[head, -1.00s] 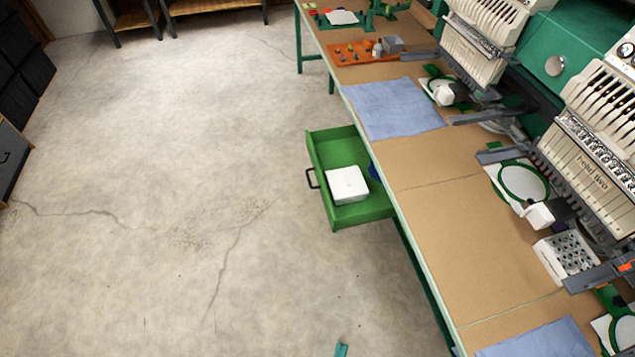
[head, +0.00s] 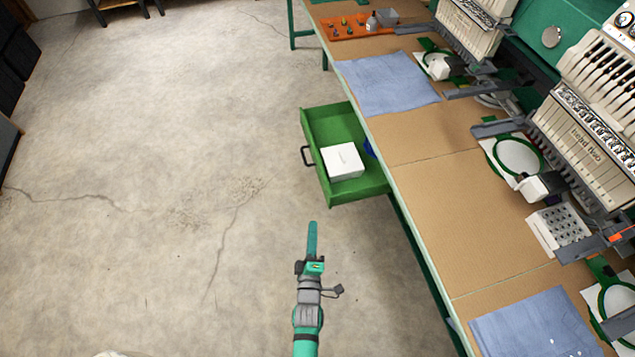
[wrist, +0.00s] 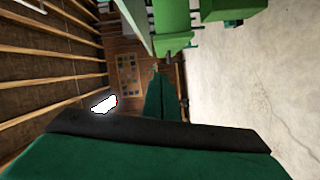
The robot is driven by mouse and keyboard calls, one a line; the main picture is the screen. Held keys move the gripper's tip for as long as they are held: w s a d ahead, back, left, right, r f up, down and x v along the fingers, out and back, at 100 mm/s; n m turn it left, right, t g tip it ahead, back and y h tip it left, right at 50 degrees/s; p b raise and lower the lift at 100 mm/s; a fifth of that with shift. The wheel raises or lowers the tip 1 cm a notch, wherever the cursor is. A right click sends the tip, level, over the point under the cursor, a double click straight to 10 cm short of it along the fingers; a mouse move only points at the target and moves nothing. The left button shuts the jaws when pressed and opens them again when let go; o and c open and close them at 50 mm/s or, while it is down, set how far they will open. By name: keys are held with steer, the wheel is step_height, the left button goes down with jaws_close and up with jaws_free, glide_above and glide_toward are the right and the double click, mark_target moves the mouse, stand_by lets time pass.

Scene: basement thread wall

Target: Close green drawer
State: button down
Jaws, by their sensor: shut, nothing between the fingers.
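The green drawer (head: 357,190) stands pulled out from under the long worktable, with its black handle (head: 308,156) on its left front face. Inside it are a white box (head: 342,161) and a dark blue item (head: 369,149), partly hidden by the table edge. My gripper (head: 312,226) is shut and empty, over the floor below and a little left of the drawer, apart from it. In the wrist view the closed green fingers (wrist: 158,90) point toward green parts at the top, which look like the drawer (wrist: 172,22).
The worktable (head: 430,185) runs along the right with embroidery machines (head: 590,130), green hoops and blue cloths (head: 385,82). An orange tray (head: 345,27) lies at its far end. The floor (head: 150,190) left of the drawer is clear.

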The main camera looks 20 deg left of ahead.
steer(key=w+a+n, duration=0.1)
steer(key=w+a, duration=0.1)
steer(key=w, duration=0.6)
steer(key=w+a+n+y, duration=0.1)
steer(key=w+a+n, duration=0.1)
steer(key=w, duration=0.7)
steer(key=shift+w+a+n, duration=0.2)
steer(key=shift+w+n, duration=0.05)
steer(key=shift+n, duration=0.05)
steer(key=shift+f, duration=0.1)
steer(key=shift+w+d, duration=0.1)
